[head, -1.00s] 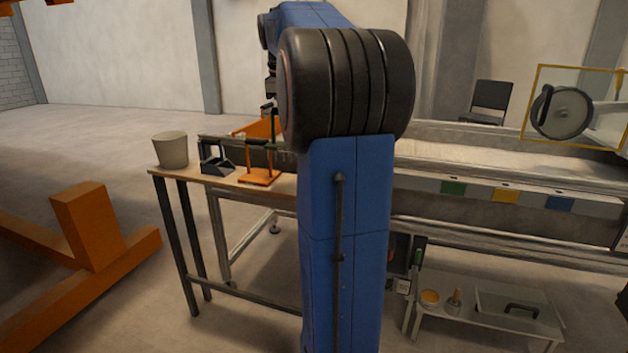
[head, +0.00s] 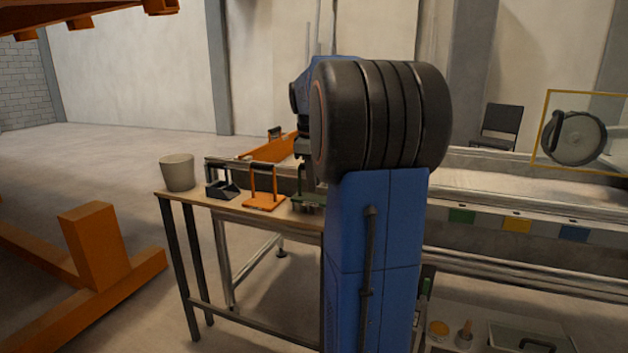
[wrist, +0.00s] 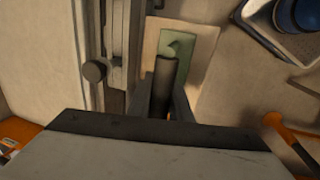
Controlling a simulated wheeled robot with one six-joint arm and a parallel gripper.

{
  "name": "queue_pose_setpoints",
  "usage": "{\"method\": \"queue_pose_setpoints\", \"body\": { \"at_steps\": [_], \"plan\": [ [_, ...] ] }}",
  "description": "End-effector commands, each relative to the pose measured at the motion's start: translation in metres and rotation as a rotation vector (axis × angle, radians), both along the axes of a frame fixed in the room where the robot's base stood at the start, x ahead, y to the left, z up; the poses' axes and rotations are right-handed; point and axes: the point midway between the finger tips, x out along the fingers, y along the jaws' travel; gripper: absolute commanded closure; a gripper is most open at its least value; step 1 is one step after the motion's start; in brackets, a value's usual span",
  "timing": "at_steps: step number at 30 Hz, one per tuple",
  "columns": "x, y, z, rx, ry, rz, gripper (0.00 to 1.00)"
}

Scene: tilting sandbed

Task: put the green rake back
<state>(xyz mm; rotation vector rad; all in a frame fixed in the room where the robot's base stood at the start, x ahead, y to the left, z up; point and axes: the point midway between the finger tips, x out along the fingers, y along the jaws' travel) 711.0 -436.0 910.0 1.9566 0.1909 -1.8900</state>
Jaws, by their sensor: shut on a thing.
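The green rake (head: 308,200) shows low at the table's edge in the head view, partly hidden behind my arm. In the wrist view its dark handle (wrist: 163,85) stands between my fingers. My gripper (wrist: 165,105) is shut on that handle. A green patch (wrist: 203,45) on a pale board lies beyond the handle in the wrist view; a lighter green curved shape shows on it. I cannot tell whether the rake touches the table. In the head view my fingers are mostly hidden by my arm.
On the narrow table (head: 190,196) stand a pale bucket (head: 177,173), a dark scoop-like tool (head: 222,187) and an orange tool (head: 263,187), close left of the rake. The long sandbed (head: 500,185) runs behind. A metal rail with a knob (wrist: 94,72) lies left of my gripper.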

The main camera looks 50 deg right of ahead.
Motion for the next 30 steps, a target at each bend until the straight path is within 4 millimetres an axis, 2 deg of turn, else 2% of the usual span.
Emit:
{"method": "queue_pose_setpoints", "body": {
  "at_steps": [6,7,9,20,23,30],
  "plan": [
    [0.0,0.0,-0.003,0.0,0.0,0.0,1.0],
    [0.0,0.0,-0.003,0.001,0.001,0.0,0.75],
    [0.0,0.0,-0.003,0.001,0.001,0.0,0.63],
    [0.0,0.0,0.002,0.0,0.0,0.0,0.63],
    [-0.001,0.002,0.011,-0.001,0.0,0.0,0.63],
    [-0.003,0.01,0.054,-0.002,-0.003,0.0,0.63]
  ]
}}
